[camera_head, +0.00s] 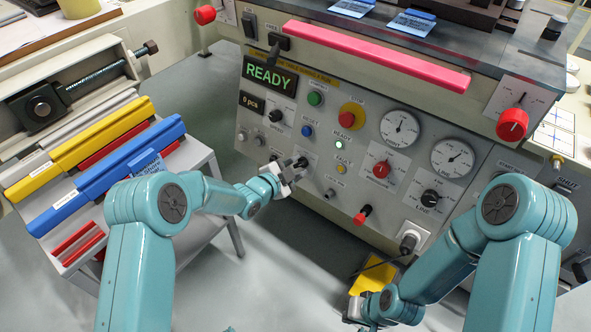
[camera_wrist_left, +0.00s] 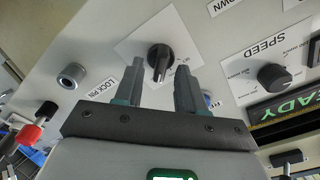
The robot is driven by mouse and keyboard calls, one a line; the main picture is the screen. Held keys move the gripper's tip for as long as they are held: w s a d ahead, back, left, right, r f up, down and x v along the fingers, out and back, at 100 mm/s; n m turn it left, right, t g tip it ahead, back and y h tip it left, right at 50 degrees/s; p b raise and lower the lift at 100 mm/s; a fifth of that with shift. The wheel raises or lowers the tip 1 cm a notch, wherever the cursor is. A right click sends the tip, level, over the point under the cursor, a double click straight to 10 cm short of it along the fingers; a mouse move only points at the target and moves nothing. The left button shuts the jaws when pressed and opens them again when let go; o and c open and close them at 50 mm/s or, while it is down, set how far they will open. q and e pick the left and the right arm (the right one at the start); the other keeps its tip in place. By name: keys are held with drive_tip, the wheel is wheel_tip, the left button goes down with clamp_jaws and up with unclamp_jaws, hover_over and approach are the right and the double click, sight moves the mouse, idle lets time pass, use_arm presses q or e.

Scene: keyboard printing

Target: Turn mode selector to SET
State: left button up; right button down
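A black selector knob (camera_wrist_left: 160,57) on a white label plate lies just beyond and between the fingertips in the left wrist view. I take it for the mode selector; its name and the position it points to cannot be read. In the head view the knob (camera_head: 301,162) shows just past my left gripper (camera_head: 287,177). My left gripper is open, with one finger (camera_wrist_left: 134,78) on each side of the knob and gaps to it. My right gripper (camera_head: 358,307) is low at the bottom middle of the head view; its fingers are not clear.
The panel also carries a SPEED knob (camera_wrist_left: 273,76), a LOCK PIN fitting (camera_wrist_left: 72,74), a green READY display (camera_head: 268,76), a red-yellow stop button (camera_head: 352,115) and gauges (camera_head: 400,128). A rack with a blue bar (camera_head: 110,175) stands left. A yellow object (camera_head: 373,275) lies below.

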use_arm(q)
drive_tip(key=shift+c, duration=0.3)
clamp_jaws()
drive_tip(key=shift+n, duration=0.4)
use_arm(e)
drive_tip(key=shift+w+f, duration=0.1)
drive_tip(key=shift+f, duration=0.1)
use_arm(q)
drive_tip(key=shift+n+b, duration=0.45)
drive_tip(key=shift+n, duration=0.55)
drive_tip(key=n, duration=0.3)
drive_tip(key=shift+w+n, duration=0.1)
drive_tip(key=shift+n, duration=0.3)
drive_tip(key=n, duration=0.5)
drive_tip(key=shift+a+n+t+y+b, duration=0.1)
drive_tip(key=shift+n+t+y+b, duration=0.2)
drive_tip(key=shift+y, duration=0.1)
drive_tip(key=n, duration=0.5)
drive_tip(key=shift+w+a+n, duration=0.1)
drive_tip(key=shift+n, duration=0.3)
use_arm(e)
drive_tip(key=shift+w+d+f, duration=0.1)
drive_tip(key=shift+w+f, duration=0.25)
drive_tip(key=shift+f, duration=0.1)
use_arm(q)
drive_tip(key=shift+n, duration=0.3)
